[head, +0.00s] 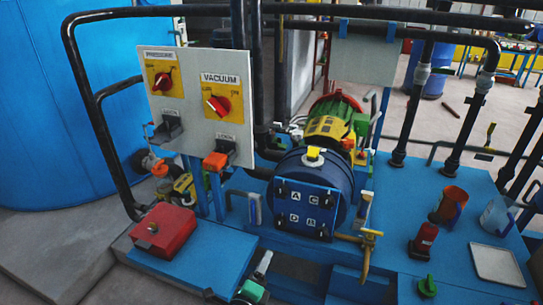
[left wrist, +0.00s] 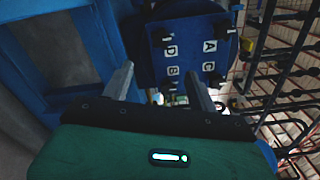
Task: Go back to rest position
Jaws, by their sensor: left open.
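My left gripper (head: 238,273) is low in the head view, in front of the blue autoclave vessel. Its green body and grey fingers show only in part there. In the left wrist view my left gripper (left wrist: 159,72) has its two grey fingers spread apart with nothing between them. The vessel's square blue door plate (head: 306,208), marked A, B, C and D, is shut-looking and lies beyond the fingers. The same door plate (left wrist: 193,50) fills the upper middle of the left wrist view. My right gripper is in neither view.
A red box (head: 165,232) sits on the blue platform left of my gripper. A grey panel (head: 197,105) with two red knobs stands behind. Black pipes rise around it. The blue bench at right holds a red cup (head: 452,205), a clear beaker (head: 496,215) and a white tray (head: 497,264).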

